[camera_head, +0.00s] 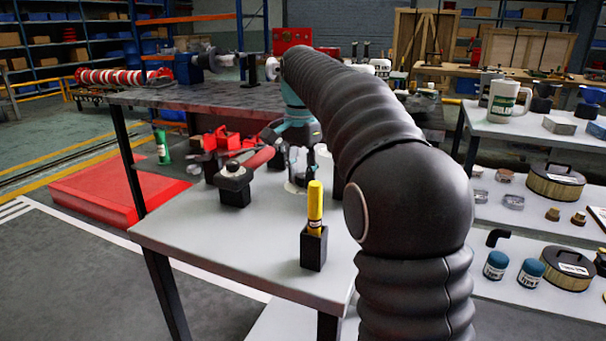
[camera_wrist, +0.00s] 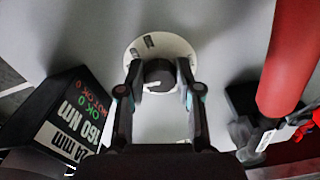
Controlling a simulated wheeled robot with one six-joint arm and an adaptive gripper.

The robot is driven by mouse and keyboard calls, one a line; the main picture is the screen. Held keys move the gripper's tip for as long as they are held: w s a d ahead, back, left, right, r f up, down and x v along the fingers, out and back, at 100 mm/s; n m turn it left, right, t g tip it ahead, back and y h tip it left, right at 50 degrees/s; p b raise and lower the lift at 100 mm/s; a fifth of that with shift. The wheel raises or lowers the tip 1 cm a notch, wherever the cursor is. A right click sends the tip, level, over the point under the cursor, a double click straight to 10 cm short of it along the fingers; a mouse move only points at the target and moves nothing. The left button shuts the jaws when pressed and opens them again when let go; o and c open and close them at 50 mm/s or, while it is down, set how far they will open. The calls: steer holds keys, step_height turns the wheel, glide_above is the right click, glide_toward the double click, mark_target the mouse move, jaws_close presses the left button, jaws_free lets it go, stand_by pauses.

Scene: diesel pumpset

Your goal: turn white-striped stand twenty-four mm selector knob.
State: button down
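The selector knob (camera_wrist: 159,73) is a dark round knob on a white round dial (camera_wrist: 148,48) with dark marks, in the wrist view. A small pale mark shows on the knob's lower side. My gripper (camera_wrist: 159,70) has one finger on each side of the knob, with what looks like a narrow gap on both sides. A black box (camera_wrist: 72,115) with "OK 0", "160 Nm" and "24 mm" lettering stands left of the dial.
A red cylindrical thing (camera_wrist: 292,55) rises close on the right in the wrist view. In the head view a yellow tool (camera_head: 315,206) stands in a black holder (camera_head: 313,249) at the table's front. The table (camera_head: 200,240) is bare at front left.

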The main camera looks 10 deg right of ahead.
mark_target(301, 176)
steer(key=shift+r+m+p, duration=0.2)
steer(key=shift+m+p, duration=0.4)
steer(key=shift+p, duration=0.2)
steer(key=shift+f+m+p, duration=0.1)
steer(key=shift+m+p, duration=0.45)
steer(key=shift+m, duration=0.05)
steer(key=shift+f+m, duration=0.2)
steer(key=shift+m, duration=0.1)
steer(key=c, duration=0.8)
jaws_free()
steer(key=shift+r, duration=0.1)
step_height(301, 176, up, 12)
steer(key=shift+f, duration=0.1)
